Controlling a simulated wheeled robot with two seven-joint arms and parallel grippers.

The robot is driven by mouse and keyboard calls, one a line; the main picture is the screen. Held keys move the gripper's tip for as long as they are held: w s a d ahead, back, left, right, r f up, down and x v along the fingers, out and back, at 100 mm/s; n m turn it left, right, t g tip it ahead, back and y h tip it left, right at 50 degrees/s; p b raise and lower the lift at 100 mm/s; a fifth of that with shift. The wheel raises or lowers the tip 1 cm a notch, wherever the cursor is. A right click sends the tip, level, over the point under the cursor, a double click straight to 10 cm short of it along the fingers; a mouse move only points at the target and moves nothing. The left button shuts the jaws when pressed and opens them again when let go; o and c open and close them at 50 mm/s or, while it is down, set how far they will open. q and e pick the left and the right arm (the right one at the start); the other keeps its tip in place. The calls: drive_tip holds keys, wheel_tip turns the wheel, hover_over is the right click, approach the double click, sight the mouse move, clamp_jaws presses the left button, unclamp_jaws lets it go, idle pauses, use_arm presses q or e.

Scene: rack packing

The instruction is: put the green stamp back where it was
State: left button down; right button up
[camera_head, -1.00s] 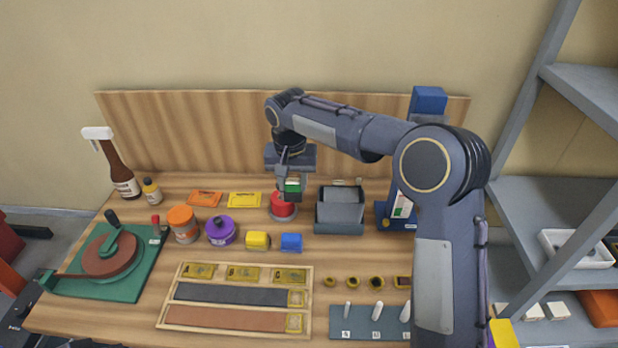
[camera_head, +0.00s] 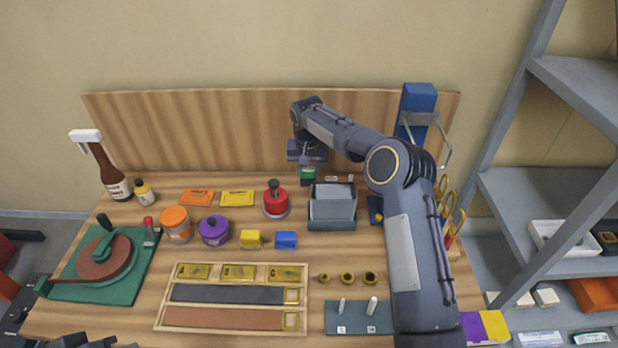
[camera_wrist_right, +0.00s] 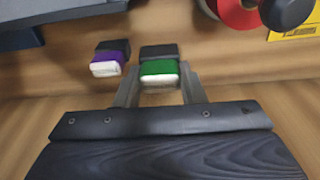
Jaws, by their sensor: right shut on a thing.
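The green stamp (camera_head: 307,174) has a dark body, a green band and a pale end. My right gripper (camera_head: 307,166) is shut on it, at the back of the table, left of and behind the grey box. In the right wrist view the green stamp (camera_wrist_right: 160,68) sits between the two fingers. A purple stamp (camera_wrist_right: 109,58) with a pale end is beside it there, a small gap apart. Whether the green stamp touches the table I cannot tell. My left gripper is not clearly in view.
The grey box (camera_head: 332,222) stands just in front. A red pot with a dark knob (camera_head: 275,203) is to its left, near a yellow card (camera_head: 237,198). The wooden backboard (camera_head: 200,130) rises close behind. A blue upright block (camera_head: 417,105) stands at the right.

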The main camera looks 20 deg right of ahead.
sight(309, 178)
drive_tip(key=shift+w+d+f, duration=0.15)
drive_tip(key=shift+d+f, duration=0.05)
drive_tip(key=shift+f, duration=0.1)
wheel_tip(309, 178, down, 4)
drive_tip(key=shift+w+d+r+b, duration=0.1)
drive_tip(key=shift+r+b, duration=0.1)
drive_tip(key=shift+b, duration=0.95)
drive_tip(key=shift+r, duration=0.15)
drive_tip(key=o, duration=0.5)
drive_tip(key=shift+o, duration=0.2)
